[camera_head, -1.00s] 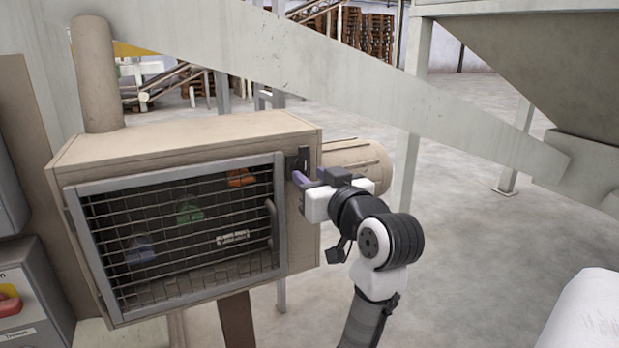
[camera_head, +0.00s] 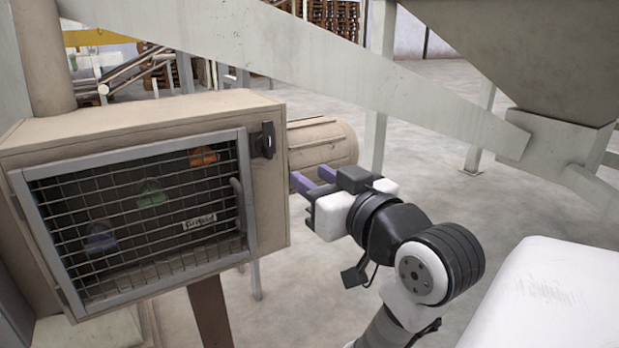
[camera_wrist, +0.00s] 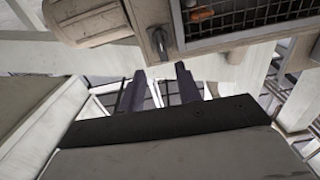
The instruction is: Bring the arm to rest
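My gripper (camera_head: 314,180) is to the right of a beige cabinet, apart from it, with its two purple fingers pointing left and away. In the wrist view the two fingers (camera_wrist: 158,85) stand apart with nothing between them. My arm is still extended in front of me, bent at the elbow. The beige cabinet (camera_head: 272,200) has a closed wire-mesh door (camera_head: 130,222) with a grey handle (camera_head: 240,200).
Behind the mesh are blurred orange, green and blue items. A beige motor-like cylinder (camera_head: 325,146) is behind my gripper. A pale slanted beam (camera_head: 350,80) crosses above, and a hopper (camera_head: 520,50) hangs at upper right. A white rounded surface (camera_head: 540,300) is at lower right. Grey floor is open beyond.

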